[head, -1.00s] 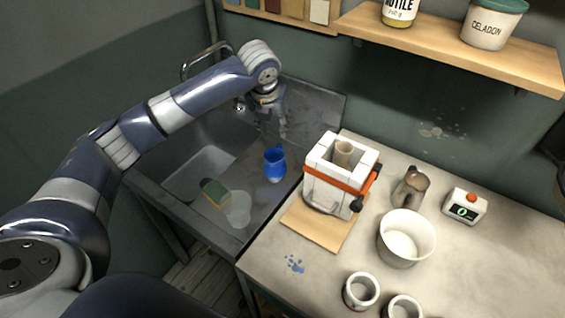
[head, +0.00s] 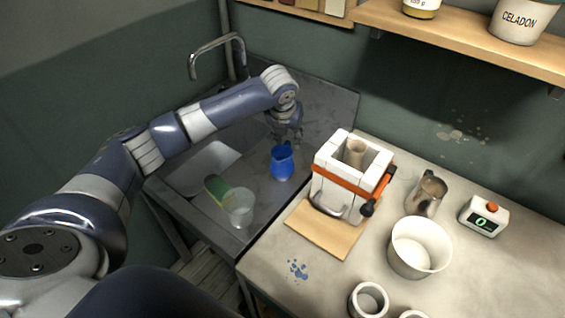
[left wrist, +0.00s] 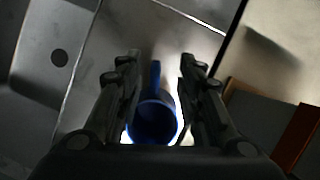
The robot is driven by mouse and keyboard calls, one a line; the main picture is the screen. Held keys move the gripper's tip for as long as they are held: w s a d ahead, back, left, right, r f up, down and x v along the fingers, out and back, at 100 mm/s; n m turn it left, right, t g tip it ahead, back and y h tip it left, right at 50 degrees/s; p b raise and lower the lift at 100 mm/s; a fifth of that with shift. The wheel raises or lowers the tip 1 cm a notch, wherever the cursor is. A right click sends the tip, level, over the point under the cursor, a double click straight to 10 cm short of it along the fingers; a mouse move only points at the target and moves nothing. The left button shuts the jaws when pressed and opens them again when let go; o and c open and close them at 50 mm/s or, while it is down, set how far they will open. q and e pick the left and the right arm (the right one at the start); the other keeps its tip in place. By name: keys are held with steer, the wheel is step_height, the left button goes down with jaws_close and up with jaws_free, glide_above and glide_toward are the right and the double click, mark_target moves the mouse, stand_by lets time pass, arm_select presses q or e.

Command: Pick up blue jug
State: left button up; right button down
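The blue jug (head: 282,164) stands upright on the grey sink's drainboard, left of the plaster mould in the head view. My left gripper (head: 287,138) is just above and behind it, pointing down. In the left wrist view the jug (left wrist: 153,122) shows between the two spread fingers of the left gripper (left wrist: 158,85), with its handle toward the top of the picture. The fingers are open, and I cannot tell whether either touches the jug. The jug's lower part is hidden in the wrist view. My right gripper is in neither view.
A translucent cup (head: 239,208) and a green-yellow sponge (head: 217,190) are beside the sink basin (head: 203,165). The strapped white mould (head: 345,190) stands close right of the jug on a wooden board (head: 325,238). A tall faucet (head: 192,62) rises behind the basin.

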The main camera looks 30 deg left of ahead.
mark_target(288, 142)
arm_select(q)
steer(key=shift+p+x, duration=0.7)
steer(key=shift+x, duration=1.7)
steer(key=shift+a, duration=0.25)
jaws_close()
steer(key=shift+r, duration=0.1)
